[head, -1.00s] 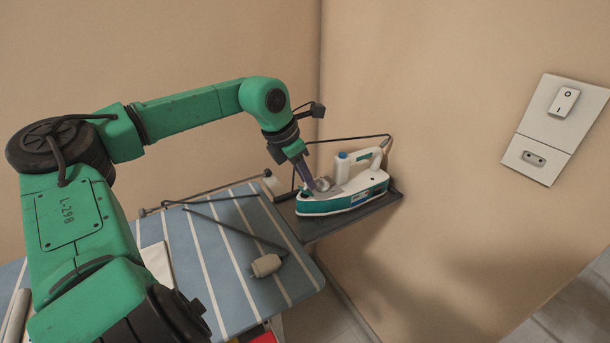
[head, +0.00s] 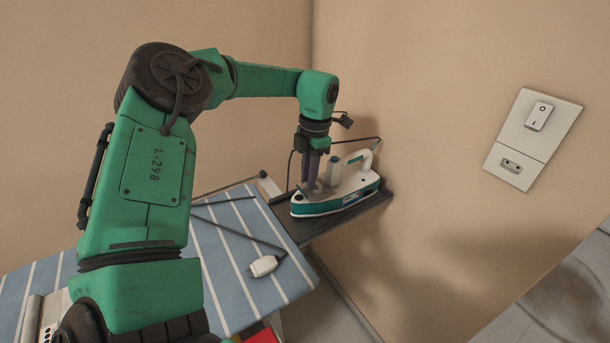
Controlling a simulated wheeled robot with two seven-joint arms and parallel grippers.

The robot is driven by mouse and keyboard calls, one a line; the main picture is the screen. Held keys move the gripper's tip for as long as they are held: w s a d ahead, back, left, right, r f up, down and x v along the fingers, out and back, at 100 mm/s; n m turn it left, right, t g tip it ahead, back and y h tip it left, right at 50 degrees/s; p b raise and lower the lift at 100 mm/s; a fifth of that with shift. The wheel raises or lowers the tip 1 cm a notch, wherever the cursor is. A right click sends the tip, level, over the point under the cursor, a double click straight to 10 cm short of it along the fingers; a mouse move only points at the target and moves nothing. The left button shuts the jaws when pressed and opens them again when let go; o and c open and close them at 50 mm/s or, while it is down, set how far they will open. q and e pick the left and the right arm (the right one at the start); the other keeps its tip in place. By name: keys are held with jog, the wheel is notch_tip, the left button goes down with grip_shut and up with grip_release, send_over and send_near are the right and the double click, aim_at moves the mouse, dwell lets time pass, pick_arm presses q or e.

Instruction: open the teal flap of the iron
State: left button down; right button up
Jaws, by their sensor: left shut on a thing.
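The iron (head: 345,195), white with a teal band, sits on the dark rest (head: 322,231) at the end of the ironing board, against the wall. My left gripper (head: 313,183) points down at the nose end of the iron, at its top. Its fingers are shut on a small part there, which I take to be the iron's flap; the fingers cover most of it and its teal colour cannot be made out. My right gripper is not in view.
The blue striped ironing board (head: 222,252) lies left of the iron. A white plug (head: 263,266) on a dark cord lies on it. A wall panel with a switch (head: 539,115) and a socket (head: 512,166) is at the right. Beige walls stand close behind the iron.

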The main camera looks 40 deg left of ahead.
pick_arm(q)
jog(key=shift+w+d+f+g, duration=0.1)
jog(key=shift+w+g, duration=0.2)
jog(key=shift+g, duration=0.3)
jog(key=c, duration=0.8)
grip_release()
jog(key=v, duration=0.6)
jog(key=shift+w, duration=0.1)
jog(key=p+v, duration=0.6)
jog(key=v, duration=0.2)
jog(key=shift+d+r, duration=0.2)
jog(key=shift+r, duration=0.05)
